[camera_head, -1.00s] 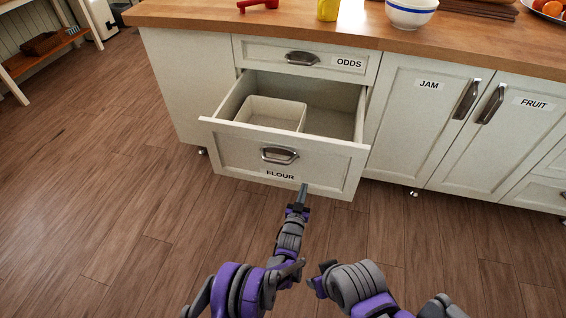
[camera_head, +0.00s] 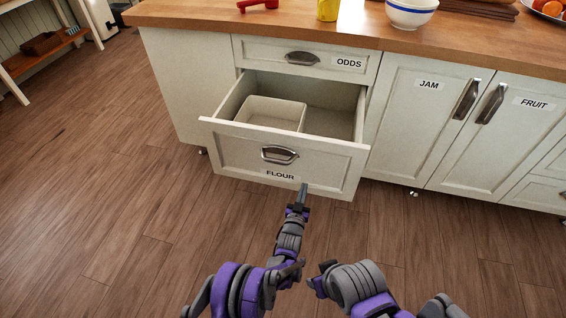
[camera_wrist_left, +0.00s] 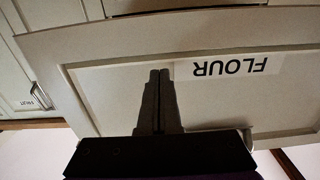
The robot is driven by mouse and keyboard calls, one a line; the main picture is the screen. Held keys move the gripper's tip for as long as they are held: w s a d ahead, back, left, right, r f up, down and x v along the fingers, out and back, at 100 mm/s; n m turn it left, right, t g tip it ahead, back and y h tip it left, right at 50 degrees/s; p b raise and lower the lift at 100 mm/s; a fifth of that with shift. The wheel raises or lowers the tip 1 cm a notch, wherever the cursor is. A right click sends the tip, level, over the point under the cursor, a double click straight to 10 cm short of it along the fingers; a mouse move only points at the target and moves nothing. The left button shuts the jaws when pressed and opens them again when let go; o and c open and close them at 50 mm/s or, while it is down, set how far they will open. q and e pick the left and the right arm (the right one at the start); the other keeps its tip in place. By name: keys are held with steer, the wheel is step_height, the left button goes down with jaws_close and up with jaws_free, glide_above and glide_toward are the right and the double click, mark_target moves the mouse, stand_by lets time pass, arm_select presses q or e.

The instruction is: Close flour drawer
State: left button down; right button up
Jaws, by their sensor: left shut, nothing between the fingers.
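The flour drawer (camera_head: 232,150) is pulled out of the white island, with a dark metal handle (camera_head: 279,155) and a FLOUR label on its front. A pale open bin (camera_head: 272,113) sits inside it on the left. My left gripper (camera_head: 303,188) is shut and empty, with its tips at the lower part of the drawer front, right of the label. In the left wrist view the shut fingers (camera_wrist_left: 159,75) point at the drawer front (camera_wrist_left: 110,88), beside the upside-down FLOUR label; whether they touch it I cannot tell. My right arm shows at the bottom, but its gripper is not clearly visible.
The shut ODDS drawer (camera_head: 262,53) is above. The JAM door (camera_head: 418,125) and FRUIT door (camera_head: 515,135) are shut on the right. A bowl (camera_head: 410,14), a yellow item (camera_head: 328,10) and a red item (camera_head: 258,4) stand on the wooden top. The wood floor in front is clear.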

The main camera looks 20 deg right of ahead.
arm_select(q)
steer(key=shift+w, duration=0.1)
steer(key=shift+b+x, duration=0.4)
steer(key=shift+x, duration=0.5)
arm_select(e)
steer(key=shift+w+f, duration=0.1)
steer(key=shift+f, duration=0.2)
